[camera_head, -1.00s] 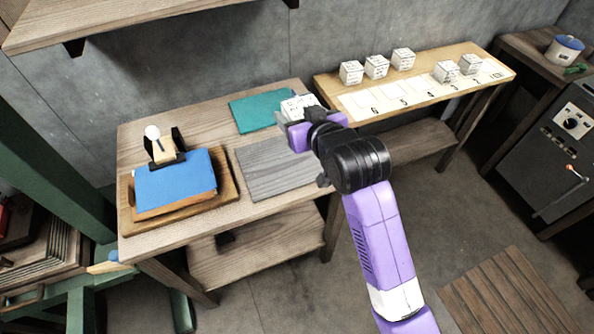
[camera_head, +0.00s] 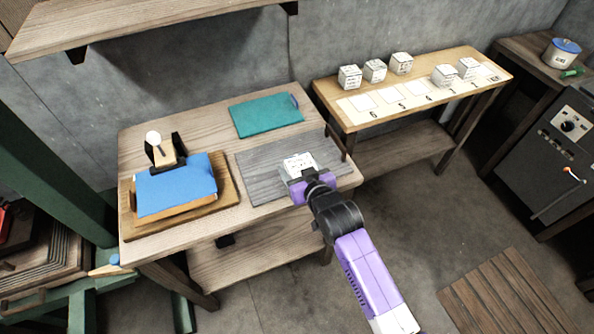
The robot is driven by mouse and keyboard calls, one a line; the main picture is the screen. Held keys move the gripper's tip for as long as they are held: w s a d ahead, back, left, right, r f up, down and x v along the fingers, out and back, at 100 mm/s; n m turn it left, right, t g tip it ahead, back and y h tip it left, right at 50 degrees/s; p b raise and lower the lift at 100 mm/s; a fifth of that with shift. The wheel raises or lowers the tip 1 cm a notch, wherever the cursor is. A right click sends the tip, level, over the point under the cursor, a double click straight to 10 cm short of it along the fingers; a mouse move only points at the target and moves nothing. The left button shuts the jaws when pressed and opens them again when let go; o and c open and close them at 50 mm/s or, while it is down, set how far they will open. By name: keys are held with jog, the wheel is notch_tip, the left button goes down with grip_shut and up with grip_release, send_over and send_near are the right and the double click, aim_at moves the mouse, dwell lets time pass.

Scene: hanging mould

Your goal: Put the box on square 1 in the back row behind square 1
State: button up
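My gripper (camera_head: 299,172) is shut on a white box (camera_head: 299,162) with dark writing on its top. It holds the box over the grey board on the left table; whether the box touches the board I cannot tell. On the right bench a pale strip of numbered squares (camera_head: 390,95) runs along the front. Three white boxes, left (camera_head: 349,77), middle (camera_head: 374,71) and right (camera_head: 401,63), stand in a row behind the strip. Two more boxes (camera_head: 444,75) (camera_head: 468,67) stand on the strip towards its right end. The numbers by them are too small to read surely.
The left table carries the grey board (camera_head: 262,175), a teal mat (camera_head: 265,116) and a blue pad (camera_head: 176,186) on a wooden base. A wooden shelf (camera_head: 140,28) hangs above at the left. The bench's back right is clear. A dark machine (camera_head: 560,135) stands right.

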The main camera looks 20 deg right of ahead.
jog(key=shift+f, duration=1.05)
jog(key=shift+f, duration=0.1)
jog(key=o, duration=1.6)
jog(key=shift+c, duration=0.2)
jog(key=shift+s, duration=0.3)
jog(key=v, duration=1.1)
jog(key=shift+s+r+b, duration=0.15)
jog(key=shift+r+b, duration=0.2)
jog(key=shift+b, duration=0.1)
